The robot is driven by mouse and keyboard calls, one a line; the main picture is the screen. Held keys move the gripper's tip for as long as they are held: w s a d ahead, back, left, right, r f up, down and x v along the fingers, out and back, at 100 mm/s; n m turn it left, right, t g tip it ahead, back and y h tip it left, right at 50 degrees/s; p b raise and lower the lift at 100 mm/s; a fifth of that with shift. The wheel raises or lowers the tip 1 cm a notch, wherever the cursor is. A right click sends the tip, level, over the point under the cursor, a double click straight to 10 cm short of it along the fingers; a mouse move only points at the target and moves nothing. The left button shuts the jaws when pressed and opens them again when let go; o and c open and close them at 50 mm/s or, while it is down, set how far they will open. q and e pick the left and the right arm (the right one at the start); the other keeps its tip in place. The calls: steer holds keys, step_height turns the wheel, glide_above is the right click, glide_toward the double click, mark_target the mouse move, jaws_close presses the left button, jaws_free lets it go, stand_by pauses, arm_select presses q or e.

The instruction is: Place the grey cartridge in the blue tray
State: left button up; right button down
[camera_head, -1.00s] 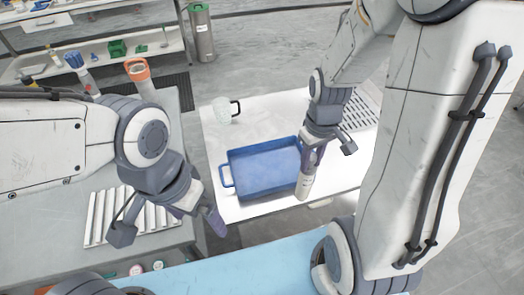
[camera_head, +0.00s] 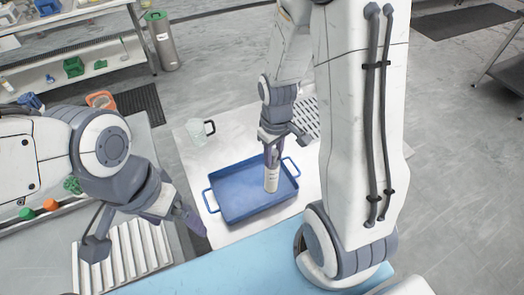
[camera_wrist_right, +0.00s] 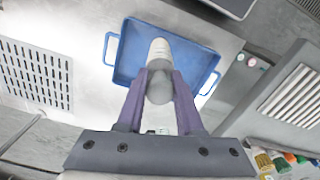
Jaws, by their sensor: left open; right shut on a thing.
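The grey cartridge (camera_head: 271,181) is a pale upright cylinder in the head view. My right gripper (camera_head: 272,155) is shut on its upper part. The blue tray (camera_head: 232,191) is a shallow rectangle with handles on the white table. The cartridge's lower end appears within the tray's outline, toward its right side; I cannot tell whether it touches the floor. In the right wrist view, the purple fingers (camera_wrist_right: 159,88) clasp the cartridge (camera_wrist_right: 159,52) against the blue tray (camera_wrist_right: 193,62). My left gripper (camera_head: 143,234) is open and empty at the left.
A glass mug (camera_head: 199,133) with a dark handle stands behind the tray. A perforated grey plate (camera_head: 306,118) lies at the table's back right. A white ribbed rack (camera_head: 125,255) is below my left gripper. A light-blue surface (camera_head: 215,270) runs along the front.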

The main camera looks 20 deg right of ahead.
steer(key=w+f+p, duration=0.1)
steer(key=w+f, duration=0.3)
steer(key=f, duration=0.2)
steer(key=shift+a+f, duration=0.3)
steer(key=shift+a, duration=0.1)
steer(key=shift+f, duration=0.1)
steer(key=shift+f, duration=0.15)
steer(key=c, duration=0.6)
jaws_free()
steer(key=shift+o, duration=0.2)
step_height(320, 180, up, 12)
steer(key=s+a+r+n, duration=0.1)
steer(key=s+a+r, duration=0.1)
steer(key=s+a, duration=0.3)
steer(key=s+a+r+n, duration=0.1)
steer(key=s+a+r, duration=0.2)
steer(key=s+a, duration=0.2)
steer(key=s+a+r+n+y, duration=0.1)
steer(key=s+a+r, duration=0.2)
steer(key=s+a, duration=0.2)
steer(key=s+b, duration=0.1)
steer(key=s, duration=0.2)
steer(key=shift+a+r+n, duration=0.25)
steer(key=shift+a+n, duration=0.05)
steer(key=shift+n, duration=0.1)
